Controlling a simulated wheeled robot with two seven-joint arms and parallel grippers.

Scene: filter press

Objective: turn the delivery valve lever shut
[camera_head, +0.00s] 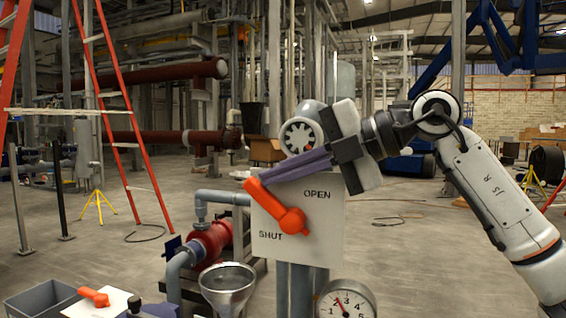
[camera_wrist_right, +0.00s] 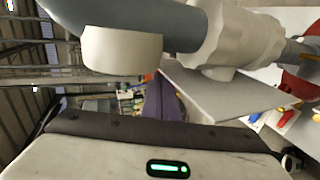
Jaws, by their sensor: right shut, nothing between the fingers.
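The orange-red delivery valve lever (camera_head: 291,220) sits on a white plate (camera_head: 320,240) marked OPEN at upper right and SHUT at lower left. Its arm slants from the hub up and left, between the two marks. My right gripper (camera_head: 258,178) comes in from the right across the top of the plate. Its purple fingers are shut and empty, with the tips at the lever's upper-left end. I cannot tell whether they touch it. In the right wrist view the fingers (camera_wrist_right: 163,100) show beyond the gripper body, with a bit of orange (camera_wrist_right: 148,77) beside them.
A grey funnel (camera_head: 228,285) and a red pump (camera_head: 212,242) with grey pipe stand left of the plate. A pressure gauge (camera_head: 346,303) is below it. A second orange lever (camera_head: 94,296) lies at lower left beside a grey bin (camera_head: 45,298).

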